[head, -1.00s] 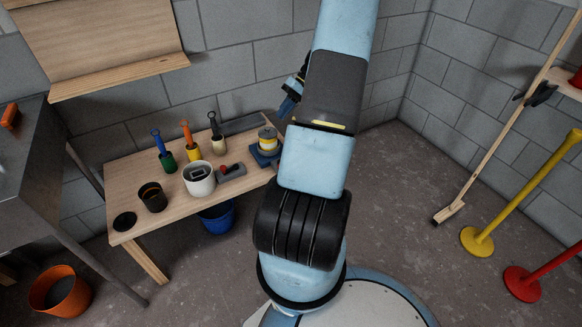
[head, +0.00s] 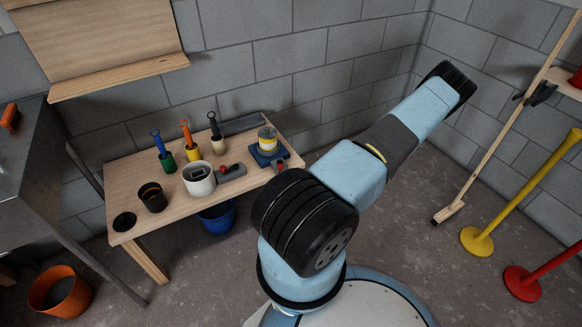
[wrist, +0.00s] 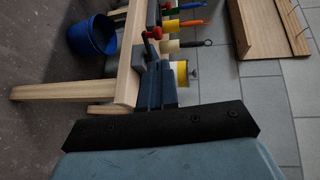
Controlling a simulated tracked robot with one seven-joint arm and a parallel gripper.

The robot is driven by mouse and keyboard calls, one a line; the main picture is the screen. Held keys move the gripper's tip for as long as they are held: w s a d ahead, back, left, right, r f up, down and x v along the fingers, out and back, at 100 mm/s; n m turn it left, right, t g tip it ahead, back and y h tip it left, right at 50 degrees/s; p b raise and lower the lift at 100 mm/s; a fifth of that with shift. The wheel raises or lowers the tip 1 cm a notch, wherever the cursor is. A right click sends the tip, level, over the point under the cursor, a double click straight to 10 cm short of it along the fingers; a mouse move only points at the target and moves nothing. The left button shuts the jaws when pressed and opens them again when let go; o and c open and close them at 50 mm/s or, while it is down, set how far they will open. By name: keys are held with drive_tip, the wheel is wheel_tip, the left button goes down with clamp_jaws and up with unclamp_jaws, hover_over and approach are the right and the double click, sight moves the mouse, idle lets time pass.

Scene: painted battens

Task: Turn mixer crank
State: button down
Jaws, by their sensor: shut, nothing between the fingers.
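The wooden bench (head: 125,187) also bears a white pot (head: 198,180), a black cup (head: 152,197), a grey tool with a red knob (head: 231,172) and several coloured handled tools. A blue bucket (head: 217,217) stands below. Yellow (head: 520,192) and red (head: 555,262) posts stand right.

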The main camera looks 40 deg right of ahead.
approach(280, 165)
drive_tip(key=x, duration=0.5)
drive_tip(key=shift+a+f, duration=0.35)
drive_tip(key=shift+f, duration=0.1)
drive_tip(key=shift+s+m+t, duration=0.15)
drive_tip(key=shift+m+t, duration=0.15)
drive_tip(key=shift+t, duration=0.1)
